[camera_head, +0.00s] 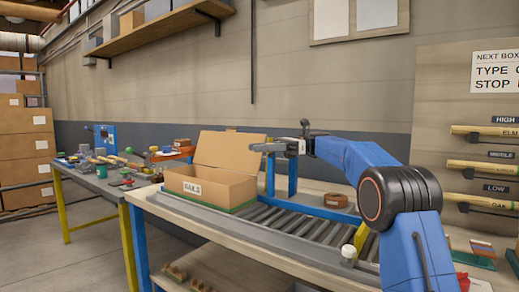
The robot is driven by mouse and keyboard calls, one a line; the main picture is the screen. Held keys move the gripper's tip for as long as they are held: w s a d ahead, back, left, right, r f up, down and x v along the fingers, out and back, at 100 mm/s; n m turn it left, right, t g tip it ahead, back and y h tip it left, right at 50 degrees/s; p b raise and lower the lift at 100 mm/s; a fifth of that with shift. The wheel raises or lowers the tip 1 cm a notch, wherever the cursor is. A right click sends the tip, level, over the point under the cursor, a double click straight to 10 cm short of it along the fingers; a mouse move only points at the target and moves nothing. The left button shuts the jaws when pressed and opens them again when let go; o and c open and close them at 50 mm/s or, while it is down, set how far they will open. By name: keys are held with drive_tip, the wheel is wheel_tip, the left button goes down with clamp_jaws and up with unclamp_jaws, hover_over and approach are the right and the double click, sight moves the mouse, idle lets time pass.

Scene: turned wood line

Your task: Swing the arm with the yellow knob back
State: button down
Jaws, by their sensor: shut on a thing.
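My gripper (272,147) is at the end of my blue arm, above the conveyor and beside the raised flap of an open cardboard box. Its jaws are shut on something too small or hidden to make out. A yellow piece with a pale yellow top (361,236) stands at the near side of the rollers, beside my arm. It may be the yellow knob, but my arm partly hides this area. I cannot make out the arm that the knob belongs to. My gripper is well apart from this yellow piece, farther left and higher in the picture.
The cardboard box (212,188) stands at the left end of the roller conveyor (312,228). A white knob (348,254) is on the near rail. A brown tape roll (336,200) lies beyond the rollers. A cluttered workbench (104,183) is at left. Labelled wood racks (484,165) stand right.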

idle(0.5)
drive_tip(key=c, duration=1.5)
unclamp_jaws()
drive_tip(key=shift+o, duration=0.2)
wheel_tip(320, 180, up, 10)
